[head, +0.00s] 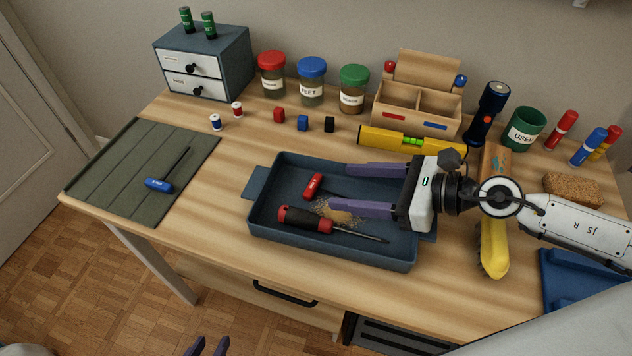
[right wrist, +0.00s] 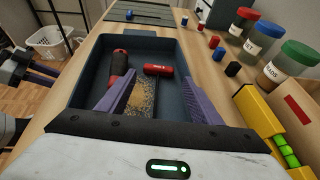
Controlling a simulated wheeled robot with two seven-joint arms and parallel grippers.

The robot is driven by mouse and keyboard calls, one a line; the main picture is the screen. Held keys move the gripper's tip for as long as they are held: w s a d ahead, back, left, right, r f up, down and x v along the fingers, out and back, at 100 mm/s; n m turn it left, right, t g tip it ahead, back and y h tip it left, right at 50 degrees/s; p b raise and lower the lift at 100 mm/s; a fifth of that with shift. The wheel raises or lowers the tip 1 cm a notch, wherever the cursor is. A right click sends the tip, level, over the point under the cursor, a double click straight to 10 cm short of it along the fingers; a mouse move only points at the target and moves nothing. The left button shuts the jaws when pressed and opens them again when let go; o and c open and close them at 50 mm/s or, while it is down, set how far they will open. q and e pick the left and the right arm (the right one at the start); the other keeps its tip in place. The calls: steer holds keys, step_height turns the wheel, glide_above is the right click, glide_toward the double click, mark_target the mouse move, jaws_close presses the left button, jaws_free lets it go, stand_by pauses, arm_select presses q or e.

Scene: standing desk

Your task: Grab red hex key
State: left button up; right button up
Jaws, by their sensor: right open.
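The red hex key (head: 313,186) lies in the dark blue tray (head: 268,232), its red handle toward the left and its thin shaft reaching right. In the right wrist view its red handle (right wrist: 158,71) lies ahead of the fingers. My right gripper (head: 340,188) is open and empty above the tray, its purple fingers pointing left on either side of the key's line. It also shows in the right wrist view (right wrist: 160,95).
A red-and-black screwdriver (head: 303,218) and brown crumbs (head: 338,212) lie in the tray. A blue hex key (head: 160,184) lies on the green mat (head: 110,170). A yellow level (head: 410,140) and a wooden organizer (head: 425,105) stand behind; a yellow-handled brush (head: 493,248) lies right.

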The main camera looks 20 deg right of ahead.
mark_target(317, 186)
steer(key=shift+p+x, duration=0.65)
steer(key=shift+x, duration=2.1)
steer(key=shift+s+f, duration=0.15)
steer(key=c, duration=0.8)
